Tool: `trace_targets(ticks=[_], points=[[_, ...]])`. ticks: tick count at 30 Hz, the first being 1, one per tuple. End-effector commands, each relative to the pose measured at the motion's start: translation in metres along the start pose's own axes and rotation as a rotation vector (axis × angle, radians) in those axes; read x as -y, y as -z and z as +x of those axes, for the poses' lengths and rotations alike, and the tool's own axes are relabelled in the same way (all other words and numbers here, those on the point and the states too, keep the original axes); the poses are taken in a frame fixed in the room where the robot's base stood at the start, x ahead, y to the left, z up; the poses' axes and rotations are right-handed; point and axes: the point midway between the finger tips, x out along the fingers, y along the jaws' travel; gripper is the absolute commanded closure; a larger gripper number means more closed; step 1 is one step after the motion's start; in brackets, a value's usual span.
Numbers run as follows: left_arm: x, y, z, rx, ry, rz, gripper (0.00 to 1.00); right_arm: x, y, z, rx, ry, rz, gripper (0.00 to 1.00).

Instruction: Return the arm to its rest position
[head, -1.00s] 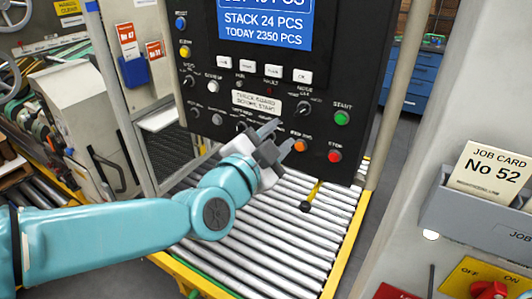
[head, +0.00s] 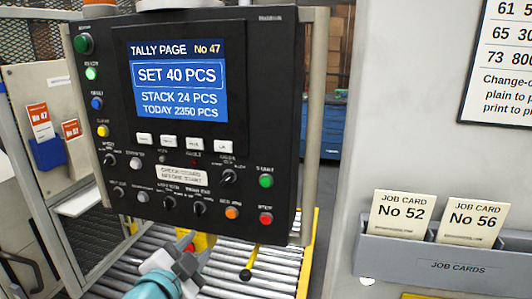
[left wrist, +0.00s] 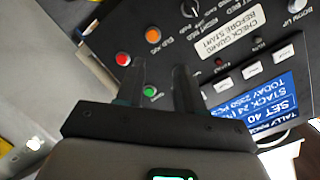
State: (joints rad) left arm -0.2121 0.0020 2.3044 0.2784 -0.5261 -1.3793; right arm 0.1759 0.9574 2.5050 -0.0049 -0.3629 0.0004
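My left gripper (head: 193,250) shows at the bottom of the head view, just below the lower edge of the black control panel (head: 272,110). Only the teal wrist (head: 155,286) and the grey fingers of that arm show; the rest is out of frame. In the left wrist view the two dark fingers (left wrist: 157,78) stand apart with nothing between them. The panel's green button (left wrist: 150,90) shows beyond the gap, and the red button (left wrist: 122,59) is left of it. My right gripper is in no view.
Metal rollers (head: 215,280) run below the panel, with a black-knobbed lever (head: 246,274) near the gripper. A grey card rack (head: 400,250) on the right holds cards No 52 (head: 398,215) and No 56 (head: 470,218). The panel's screen (head: 180,85) reads "SET 40 PCS".

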Motion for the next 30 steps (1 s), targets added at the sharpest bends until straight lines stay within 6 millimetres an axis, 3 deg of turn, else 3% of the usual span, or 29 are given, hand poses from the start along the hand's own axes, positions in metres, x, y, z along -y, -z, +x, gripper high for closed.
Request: trace_targets(ticks=[1,3,8,12,15,18,20,22,30], points=[[-0.030,-0.033,0.016,0.072,-0.068,0.005,0.63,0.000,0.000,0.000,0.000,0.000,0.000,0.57],[-0.071,-0.075,0.029,0.161,-0.164,0.011,0.63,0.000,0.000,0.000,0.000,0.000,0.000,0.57],[-0.171,-0.166,0.028,0.356,-0.390,-0.082,0.63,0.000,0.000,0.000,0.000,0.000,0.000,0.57],[-0.262,-0.231,-0.006,0.552,-0.578,-0.272,0.63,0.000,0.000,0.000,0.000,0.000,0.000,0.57],[-0.320,-0.263,-0.044,0.708,-0.688,-0.444,0.63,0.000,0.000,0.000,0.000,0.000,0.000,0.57],[-0.370,-0.280,-0.088,0.883,-0.767,-0.642,0.63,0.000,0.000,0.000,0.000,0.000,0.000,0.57],[-0.393,-0.282,-0.113,0.992,-0.789,-0.768,0.63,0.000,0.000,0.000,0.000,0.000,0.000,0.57],[-0.403,-0.279,-0.127,1.080,-0.775,-0.885,0.63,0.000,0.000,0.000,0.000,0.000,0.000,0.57],[-0.406,-0.275,-0.136,1.253,-0.635,-1.168,0.63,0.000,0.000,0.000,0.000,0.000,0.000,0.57]])
